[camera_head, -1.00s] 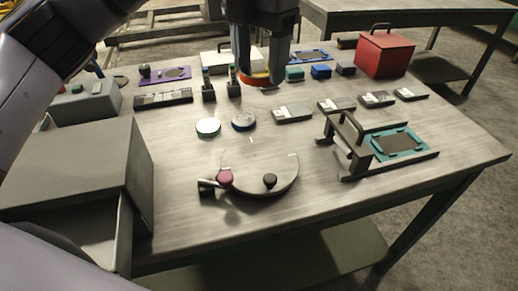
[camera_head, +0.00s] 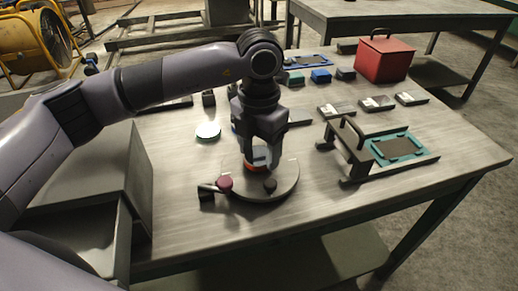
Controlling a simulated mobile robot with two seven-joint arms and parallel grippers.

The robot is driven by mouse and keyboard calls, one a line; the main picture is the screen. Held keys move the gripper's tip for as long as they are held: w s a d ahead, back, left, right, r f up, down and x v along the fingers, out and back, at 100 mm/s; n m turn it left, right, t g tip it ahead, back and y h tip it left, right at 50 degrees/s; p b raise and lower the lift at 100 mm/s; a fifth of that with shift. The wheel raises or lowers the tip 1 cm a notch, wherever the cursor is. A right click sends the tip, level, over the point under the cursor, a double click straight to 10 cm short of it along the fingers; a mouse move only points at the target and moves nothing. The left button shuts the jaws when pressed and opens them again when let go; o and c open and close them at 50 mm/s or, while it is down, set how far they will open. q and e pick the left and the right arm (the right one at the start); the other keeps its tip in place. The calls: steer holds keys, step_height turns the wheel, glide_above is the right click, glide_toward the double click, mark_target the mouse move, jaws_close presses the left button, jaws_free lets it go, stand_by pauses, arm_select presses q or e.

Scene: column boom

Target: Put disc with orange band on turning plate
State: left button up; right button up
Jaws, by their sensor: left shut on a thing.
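My left gripper (camera_head: 261,164) points down over the round turning plate (camera_head: 283,187) in the middle of the front part of the table. It is shut on the disc with orange band (camera_head: 256,168). The disc is largely hidden between the fingers, and only a bit of its orange band shows. It is at the back part of the plate; I cannot tell whether it touches the plate. A dark red knob (camera_head: 225,184) sits at the plate's left edge, and a black knob (camera_head: 270,185) stands in front of the disc. My right gripper is not in view.
A teal-edged disc (camera_head: 208,132) lies behind the plate to the left. A frame with a handle and teal plate (camera_head: 399,147) stands at the right. A grey box (camera_head: 82,165) is at the left under my arm. A red box (camera_head: 384,58) stands at the back right.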

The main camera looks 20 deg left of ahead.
mark_target(259, 156)
arm_select(q)
steer(key=shift+f, duration=0.25)
steer(key=shift+f, duration=0.1)
steer(key=shift+f, duration=0.15)
steer(key=o, duration=1.3)
steer(key=shift+o, duration=0.2)
steer(key=shift+r, duration=0.2)
step_height(259, 156, up, 12)
